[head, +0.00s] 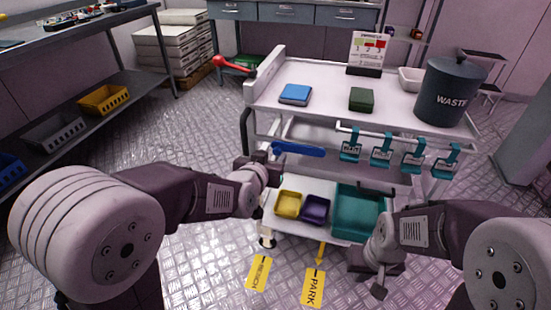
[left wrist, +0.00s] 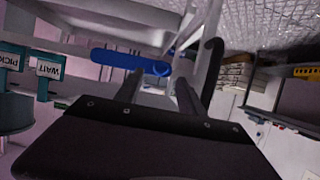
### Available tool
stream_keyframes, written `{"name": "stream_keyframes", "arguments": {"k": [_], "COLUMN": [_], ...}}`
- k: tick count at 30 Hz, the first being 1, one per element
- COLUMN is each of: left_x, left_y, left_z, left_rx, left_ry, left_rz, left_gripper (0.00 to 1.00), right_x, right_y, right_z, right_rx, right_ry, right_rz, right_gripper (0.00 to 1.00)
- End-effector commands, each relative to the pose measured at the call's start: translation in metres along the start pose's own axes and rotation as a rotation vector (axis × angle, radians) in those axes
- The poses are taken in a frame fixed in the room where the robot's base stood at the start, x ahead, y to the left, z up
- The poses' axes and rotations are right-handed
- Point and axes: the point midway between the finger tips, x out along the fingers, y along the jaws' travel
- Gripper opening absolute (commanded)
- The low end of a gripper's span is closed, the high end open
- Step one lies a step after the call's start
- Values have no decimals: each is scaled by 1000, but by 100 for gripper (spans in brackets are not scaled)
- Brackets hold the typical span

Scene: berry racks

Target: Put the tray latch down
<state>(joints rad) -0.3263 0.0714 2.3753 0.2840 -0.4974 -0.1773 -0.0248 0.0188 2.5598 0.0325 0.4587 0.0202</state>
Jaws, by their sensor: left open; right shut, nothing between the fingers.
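The tray latch, a blue lever (head: 298,149), lies roughly level along the front left of the white cart, below its top. In the left wrist view the blue lever (left wrist: 125,60) lies across, just beyond the fingertips. My left gripper (head: 271,158) is open at the lever's left end; I cannot tell whether it touches it. In the left wrist view the two fingers of my left gripper (left wrist: 158,88) are apart with no object clearly between them. My right gripper (head: 378,288) is shut and empty, low by the cart's right front.
The cart top (head: 325,108) holds a blue box (head: 295,94), a green box (head: 361,99) and a waste bin (head: 449,92). A red lever (head: 234,64) juts out at its left. Teal tags (head: 381,150) hang in front. The lower shelf holds yellow (head: 288,204), purple (head: 315,208) and teal trays (head: 358,218).

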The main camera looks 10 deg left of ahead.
Motion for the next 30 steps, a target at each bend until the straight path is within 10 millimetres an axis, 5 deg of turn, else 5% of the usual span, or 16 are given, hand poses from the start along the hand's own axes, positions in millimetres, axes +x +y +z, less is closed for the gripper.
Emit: {"name": "stream_keyframes", "arguments": {"k": [6,17,23,30], "left_x": [42,52,52,52], "left_y": [-1,0,0,0], "left_z": [4,1,1,1], "left_rx": [-1,0,0,0], "left_ry": [-1,-1,-1,-1], "left_rz": [-1,-1,-1,0], "left_gripper": [46,46,0,0], "right_x": [20,21,21,21], "right_y": [0,0,0,0], "right_z": [2,2,2,2], "right_rx": [0,0,0,0], "right_ry": [0,0,0,0], "right_rz": [0,0,0,0], "right_gripper": [0,0,0,0]}}
